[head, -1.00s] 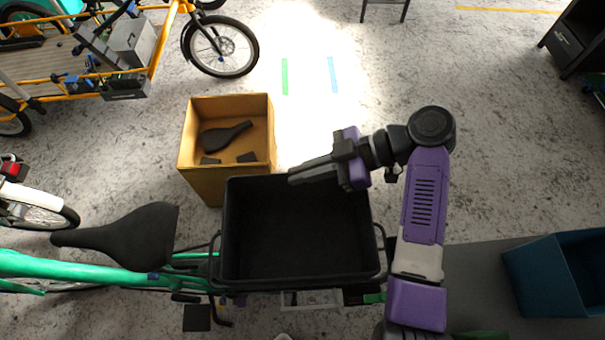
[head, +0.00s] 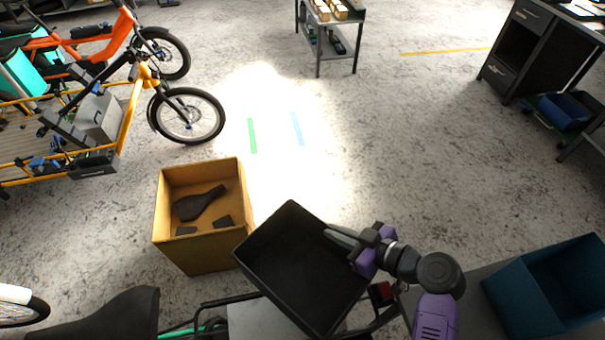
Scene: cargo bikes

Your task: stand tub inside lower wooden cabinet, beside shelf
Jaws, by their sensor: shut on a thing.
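A black rectangular tub (head: 290,262) is tilted and turned in the lower middle of the head view, above a bike's rear rack (head: 262,320). My gripper (head: 345,240) is shut on the tub's upper right rim. The tub looks empty inside. An open-topped wooden box (head: 170,225) stands on the floor to the left of the tub, holding a black saddle (head: 200,203) and small dark pieces.
A blue bin (head: 520,300) stands on a grey surface at the right. A yellow cargo bike (head: 125,115) is at the left. A dark desk (head: 510,50) and a metal table (head: 335,45) stand at the back. The floor between is clear.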

